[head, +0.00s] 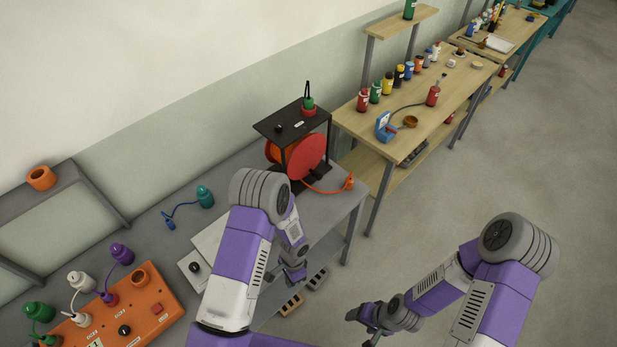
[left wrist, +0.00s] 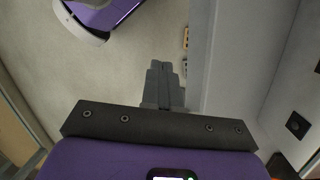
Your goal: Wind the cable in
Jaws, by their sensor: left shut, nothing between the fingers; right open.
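An orange-red cable reel (head: 309,153) sits in a black stand (head: 293,122) near the far end of the grey bench. An orange cable (head: 322,190) runs from it across the bench top to an orange plug (head: 348,183) near the right edge. My left gripper (head: 294,277) is in front of the bench, well short of the reel. In the left wrist view its fingers (left wrist: 163,85) are together with nothing between them, over the floor beside the bench edge. My right gripper (head: 361,328) is open and empty over the floor, away from the bench.
An orange panel (head: 145,326) with several plugs stands on the bench at the lower left. A teal plug (head: 205,197) lies behind my left arm. A wooden table (head: 405,142) with several bottles stands beyond the reel. The floor at right is clear.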

